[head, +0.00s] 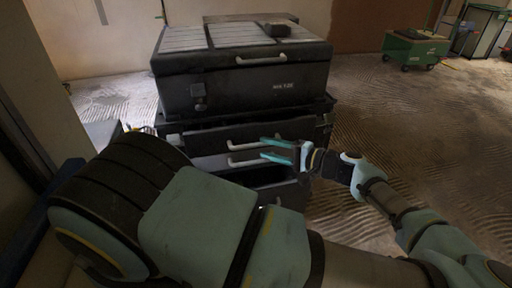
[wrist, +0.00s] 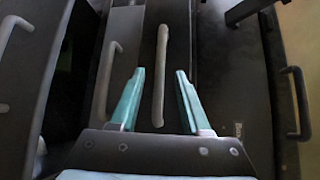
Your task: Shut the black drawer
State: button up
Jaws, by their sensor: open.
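A dark cabinet holds several black drawers with pale bar handles. A lower drawer stands pulled out; its dark inside (head: 268,174) shows in the head view. In the wrist view its front (wrist: 38,75) and handle (wrist: 12,28) are at the left. Most of it is hidden behind my arm in the head view. My gripper (head: 264,149) is open in front of the closed-looking drawers above. In the wrist view the open fingers (wrist: 158,85) lie either side of one upper handle (wrist: 160,60), with another handle (wrist: 105,80) outside them. I cannot tell whether they touch.
A black chest (head: 250,85) with a ribbed lid and its own handle sits on top of the cabinet. A wall edge (head: 45,80) stands close at the left. A green cart (head: 413,48) is far back right. The plaster-streaked floor (head: 390,115) at the right is clear.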

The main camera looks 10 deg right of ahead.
aim_at(256, 145)
jog(key=shift+x, duration=2.35)
grip_shut()
